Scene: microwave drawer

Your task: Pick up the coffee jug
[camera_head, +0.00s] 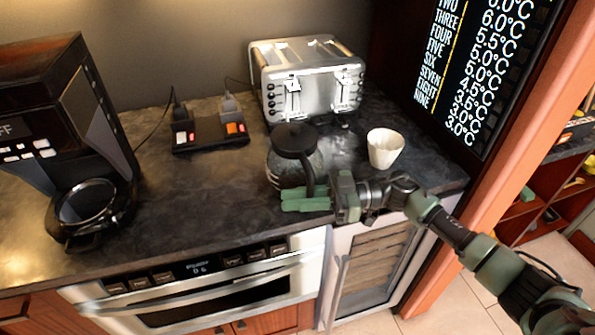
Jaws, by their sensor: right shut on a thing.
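The coffee jug (286,166) is a rounded glass jug with a dark lid and a dark handle. It stands upright near the counter's front edge, in front of the toaster. My right gripper (307,198), with green fingers, reaches in from the right and is shut on the jug's handle. The fingers hide the lower part of the handle and part of the jug's base. I cannot tell whether the jug's base touches the counter. My left gripper is not in view.
A white cup (385,148) stands close to the right of the jug, behind my right wrist. A silver toaster (307,80) and a power strip (210,134) are behind. A black coffee machine (70,120) stands at left. The counter (190,205) between is clear.

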